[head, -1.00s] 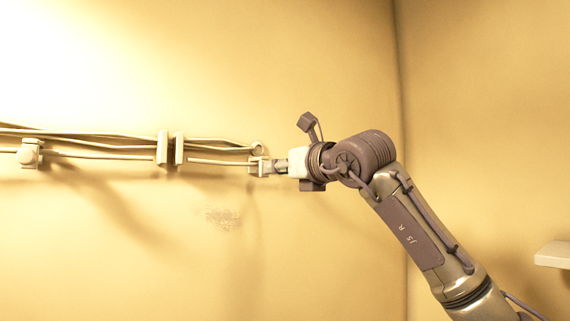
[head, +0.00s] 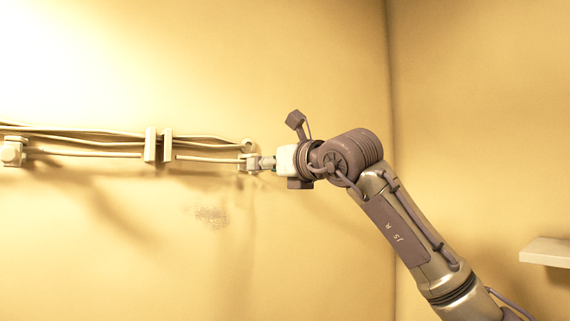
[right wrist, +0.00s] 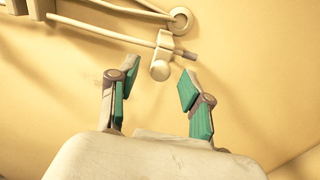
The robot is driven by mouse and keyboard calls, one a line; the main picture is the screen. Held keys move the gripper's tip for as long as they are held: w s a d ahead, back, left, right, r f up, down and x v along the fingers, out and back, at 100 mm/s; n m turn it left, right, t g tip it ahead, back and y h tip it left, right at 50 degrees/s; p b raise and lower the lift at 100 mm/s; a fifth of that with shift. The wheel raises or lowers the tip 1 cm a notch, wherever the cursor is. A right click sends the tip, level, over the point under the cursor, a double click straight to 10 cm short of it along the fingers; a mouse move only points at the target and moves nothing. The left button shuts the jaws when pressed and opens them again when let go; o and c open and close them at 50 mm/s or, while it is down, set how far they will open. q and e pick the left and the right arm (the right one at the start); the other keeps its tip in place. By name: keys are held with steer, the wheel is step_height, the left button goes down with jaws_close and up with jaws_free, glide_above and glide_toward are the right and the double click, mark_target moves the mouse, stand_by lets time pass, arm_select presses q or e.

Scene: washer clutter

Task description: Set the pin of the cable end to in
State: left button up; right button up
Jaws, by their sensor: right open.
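A thin pale cable runs along the wall, and its end (right wrist: 190,57) has a short grey tip sticking out of a pale clamp (right wrist: 164,40). The clamp also shows in the head view (head: 247,162). A round pale knob (right wrist: 160,70) stands out from the clamp toward my right gripper; I cannot tell whether it is the pin. My right gripper (right wrist: 158,80) is open, with teal-padded fingers to either side of and just short of the knob, touching nothing that I can see. In the head view, the right gripper (head: 268,163) largely overlaps the clamp. My left gripper is out of view.
A round wall mount (right wrist: 181,20) sits just above the clamp. A pale ledge (head: 546,250) stands at the right.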

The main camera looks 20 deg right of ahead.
steer(key=v, duration=1)
steer(key=shift+s+d, duration=0.15)
steer(key=shift+f, duration=0.1)
